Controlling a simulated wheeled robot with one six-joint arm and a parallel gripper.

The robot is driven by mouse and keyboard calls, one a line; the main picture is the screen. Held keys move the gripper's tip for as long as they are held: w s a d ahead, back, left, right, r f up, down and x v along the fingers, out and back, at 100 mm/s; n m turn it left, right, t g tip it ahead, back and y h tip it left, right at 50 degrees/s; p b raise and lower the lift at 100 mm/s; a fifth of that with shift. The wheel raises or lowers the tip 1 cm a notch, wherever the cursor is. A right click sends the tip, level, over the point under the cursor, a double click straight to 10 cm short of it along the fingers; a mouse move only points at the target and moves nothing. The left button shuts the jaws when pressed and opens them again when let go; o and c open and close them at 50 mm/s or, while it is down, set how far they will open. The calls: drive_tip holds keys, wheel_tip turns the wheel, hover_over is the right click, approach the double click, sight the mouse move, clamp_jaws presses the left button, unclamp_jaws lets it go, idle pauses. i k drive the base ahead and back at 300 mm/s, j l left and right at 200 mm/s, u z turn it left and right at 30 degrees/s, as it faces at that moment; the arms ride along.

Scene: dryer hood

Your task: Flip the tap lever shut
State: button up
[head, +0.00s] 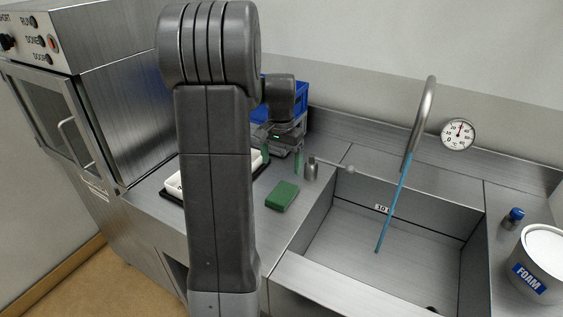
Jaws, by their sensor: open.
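The tap lever (332,164) is a thin metal rod with a round knob at its right end. It sticks out to the right from a short metal post on the counter by the sink's back left corner. The curved tap spout (424,110) stands behind the sink (345,231), and a blue stream of water (394,212) runs from it into the basin. My gripper (281,156) is open, just left of the lever post and apart from it in the picture. It is partly hidden behind my arm, and its height above the counter is hard to judge.
A green sponge (282,196) lies in front of the lever post. A round gauge (458,134), a FOAM tub (542,262) and a small blue-capped bottle (513,217) are at right.

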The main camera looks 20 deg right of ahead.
sight(350, 169)
drive_tip(key=z, duration=1.35)
drive_tip(key=j+u, duration=0.3)
drive_tip(key=j, duration=0.15)
